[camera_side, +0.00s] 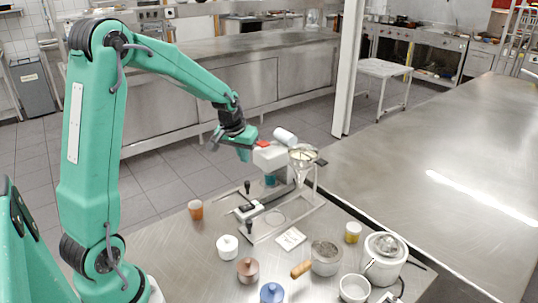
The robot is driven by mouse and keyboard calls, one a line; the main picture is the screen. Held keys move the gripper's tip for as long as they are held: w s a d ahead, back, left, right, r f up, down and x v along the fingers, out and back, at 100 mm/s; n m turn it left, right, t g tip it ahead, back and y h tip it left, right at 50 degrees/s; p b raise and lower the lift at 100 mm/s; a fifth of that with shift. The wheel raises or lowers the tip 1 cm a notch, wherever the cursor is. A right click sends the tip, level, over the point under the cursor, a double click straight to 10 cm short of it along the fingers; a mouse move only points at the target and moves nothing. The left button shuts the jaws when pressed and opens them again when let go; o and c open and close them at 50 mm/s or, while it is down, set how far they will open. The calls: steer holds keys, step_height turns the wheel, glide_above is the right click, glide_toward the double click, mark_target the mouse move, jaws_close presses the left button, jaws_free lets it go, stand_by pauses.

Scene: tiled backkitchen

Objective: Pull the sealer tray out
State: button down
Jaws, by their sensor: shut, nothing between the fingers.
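The cup sealer (270,158) stands on the near steel table, with a white head, a white roll on top and a pale frame below. Its tray (250,210) appears low at the front left of the frame, with dark upright knobs beside it. I cannot tell how far out the tray is. My gripper (246,152) is shut and empty, up at the left of the sealer head and well above the tray. From this angle I cannot tell whether it touches the head. The back of the sealer is partly hidden.
An orange cup (195,209) stands left of the sealer. Lidded pots, white (227,246), brown (248,270) and blue (272,292), stand in front. A wooden-handled pan (326,257), a white bowl (354,289), a yellow jar (353,232) and a cooker (384,258) crowd the right.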

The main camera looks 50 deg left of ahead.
glide_above(250, 190)
steer(key=shift+f, duration=4.35)
steer(key=shift+s, duration=0.1)
steer(key=s, duration=0.9)
steer(key=shift+s, duration=0.7)
steer(key=shift+d, duration=0.1)
steer(key=v, duration=1)
steer(key=shift+w, duration=0.3)
steer(key=shift+r, duration=0.15)
